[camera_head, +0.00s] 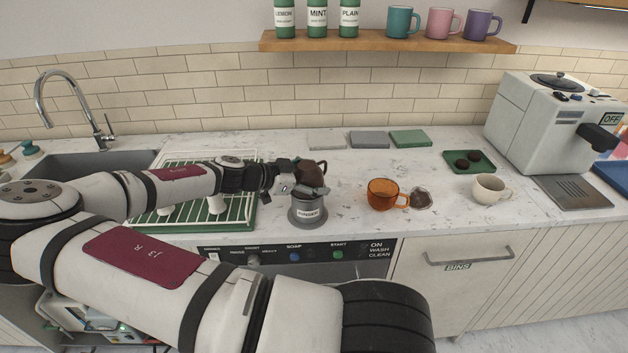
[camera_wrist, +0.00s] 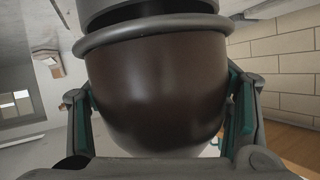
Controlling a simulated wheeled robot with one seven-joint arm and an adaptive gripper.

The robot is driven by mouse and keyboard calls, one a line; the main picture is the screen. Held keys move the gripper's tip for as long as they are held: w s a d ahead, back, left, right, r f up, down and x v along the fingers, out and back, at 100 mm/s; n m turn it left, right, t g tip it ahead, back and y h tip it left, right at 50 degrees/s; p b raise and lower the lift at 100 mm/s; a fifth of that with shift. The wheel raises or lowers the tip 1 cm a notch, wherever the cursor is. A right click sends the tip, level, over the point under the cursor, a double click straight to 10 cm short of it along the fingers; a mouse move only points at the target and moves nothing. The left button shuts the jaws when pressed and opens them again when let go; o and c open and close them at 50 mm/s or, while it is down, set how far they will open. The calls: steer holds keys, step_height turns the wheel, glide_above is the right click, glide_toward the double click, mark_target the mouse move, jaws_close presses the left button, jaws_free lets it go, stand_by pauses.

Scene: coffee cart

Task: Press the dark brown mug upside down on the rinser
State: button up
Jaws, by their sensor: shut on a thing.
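My gripper (camera_head: 296,184) is shut on the mug's sides from the left. In the wrist view the mug (camera_wrist: 155,85) fills the space between my two fingers. Its mouth end meets the rinser's grey ring (camera_wrist: 150,32). The mug's rim is hidden there, so I cannot tell how far down it is pressed.
An orange glass cup (camera_head: 382,195) and a small dark-filled item (camera_head: 421,198) are right of the rinser. A cream mug (camera_head: 490,189), a green tray (camera_head: 484,168) and a coffee machine (camera_head: 545,125) are farther right. A green drying rack (camera_head: 240,219) lies left, beside the sink (camera_head: 80,165).

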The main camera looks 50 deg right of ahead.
mark_target(313, 163)
steer(key=shift+r+p, duration=0.8)
steer(key=shift+r, duration=2.4)
